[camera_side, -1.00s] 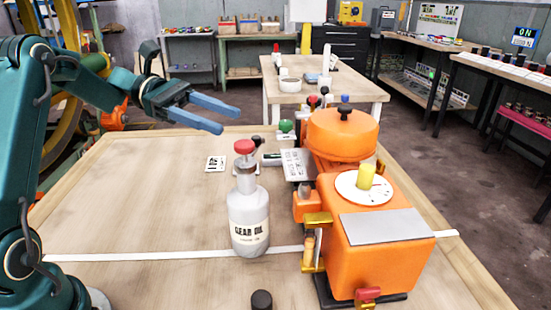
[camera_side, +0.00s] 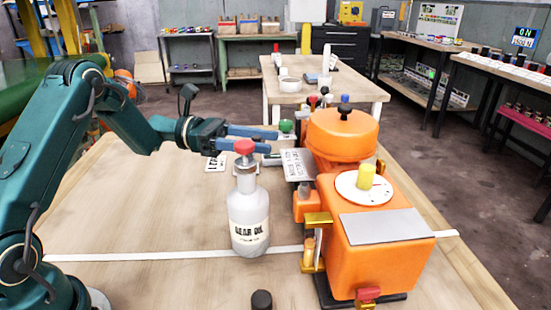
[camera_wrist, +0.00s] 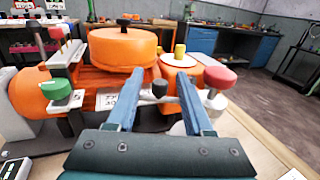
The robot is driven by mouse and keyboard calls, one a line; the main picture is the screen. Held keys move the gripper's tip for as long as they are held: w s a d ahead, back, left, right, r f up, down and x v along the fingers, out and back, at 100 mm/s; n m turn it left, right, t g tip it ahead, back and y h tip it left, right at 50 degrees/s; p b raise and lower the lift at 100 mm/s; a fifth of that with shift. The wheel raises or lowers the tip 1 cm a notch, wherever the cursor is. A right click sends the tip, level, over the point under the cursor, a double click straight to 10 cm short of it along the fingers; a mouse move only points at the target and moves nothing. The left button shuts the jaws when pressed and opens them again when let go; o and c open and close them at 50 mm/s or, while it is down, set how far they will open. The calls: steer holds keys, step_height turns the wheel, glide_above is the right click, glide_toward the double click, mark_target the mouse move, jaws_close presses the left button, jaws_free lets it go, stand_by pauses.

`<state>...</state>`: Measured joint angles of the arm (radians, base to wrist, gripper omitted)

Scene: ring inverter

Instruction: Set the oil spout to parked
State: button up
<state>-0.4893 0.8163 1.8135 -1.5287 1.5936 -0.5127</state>
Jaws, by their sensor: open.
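No part is labelled as the oil spout, and I cannot tell which one it is. A white "GEAR OIL" bottle (camera_side: 248,218) with a red top (camera_side: 244,147) stands upright beside an orange machine (camera_side: 375,250). My gripper (camera_side: 268,140) is open, its two blue fingers reaching right, behind the red top. In the wrist view, a small dark knob (camera_wrist: 160,88) shows between the fingers, apart from both; the side view hides it behind them. The red top shows right of the fingers (camera_wrist: 218,77). I cannot tell whether a finger touches it.
The machine carries a yellow knob on a white dial (camera_side: 362,188), an orange drum (camera_side: 343,133) and a brass fitting (camera_side: 317,220). A green knob (camera_side: 286,126) and a lettered plate (camera_side: 297,163) sit beyond the bottle. The table's left half is mostly clear.

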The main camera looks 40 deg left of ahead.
steer(key=shift+x, duration=1.25)
jaws_close()
stand_by(0.5)
